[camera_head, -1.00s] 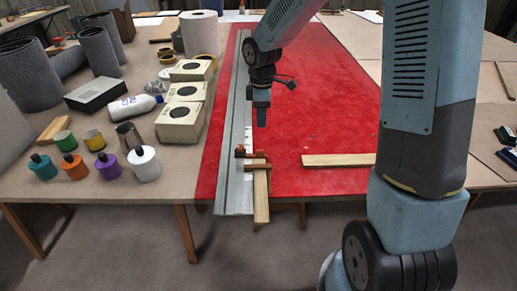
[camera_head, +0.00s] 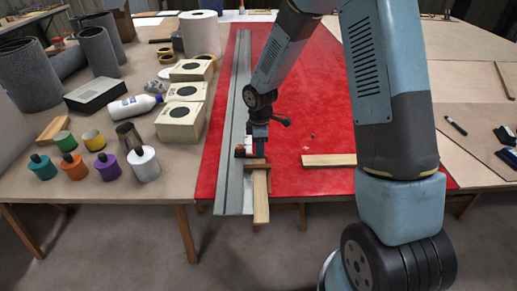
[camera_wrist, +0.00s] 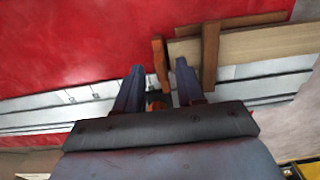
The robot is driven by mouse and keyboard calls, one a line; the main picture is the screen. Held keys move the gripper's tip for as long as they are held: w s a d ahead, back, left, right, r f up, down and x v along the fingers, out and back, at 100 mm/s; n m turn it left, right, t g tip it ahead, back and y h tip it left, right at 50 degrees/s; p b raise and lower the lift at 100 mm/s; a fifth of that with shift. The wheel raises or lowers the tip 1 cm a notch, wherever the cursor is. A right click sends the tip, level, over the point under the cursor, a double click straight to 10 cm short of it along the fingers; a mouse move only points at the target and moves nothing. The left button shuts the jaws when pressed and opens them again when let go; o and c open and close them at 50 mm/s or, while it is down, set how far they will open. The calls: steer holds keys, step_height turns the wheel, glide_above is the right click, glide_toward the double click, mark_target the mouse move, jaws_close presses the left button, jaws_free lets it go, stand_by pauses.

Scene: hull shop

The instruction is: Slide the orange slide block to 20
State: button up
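The orange slide block (camera_head: 239,151) sits on the long grey metal rail (camera_head: 233,110) near its front end. My gripper (camera_head: 257,151) is lowered beside the block's right part and hides some of it. In the wrist view my gripper (camera_wrist: 159,70) has its two fingers apart. An orange-brown bar of the block (camera_wrist: 160,62) shows between and just beyond the fingertips, with a small orange part lower between the fingers. I cannot tell whether either finger touches it. The rail's pale scale strip (camera_wrist: 83,95) shows tick marks, but the numbers are unreadable.
A wooden plank (camera_head: 261,205) with a brown crosspiece (camera_head: 256,166) lies at the rail's front end, close to the block. Another wooden strip (camera_head: 328,160) lies on the red surface (camera_head: 320,110). Pale boxes (camera_head: 180,121) and paint cans (camera_head: 143,164) stand left of the rail.

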steer(key=shift+f, duration=0.6)
steer(key=shift+c, duration=0.3)
jaws_close()
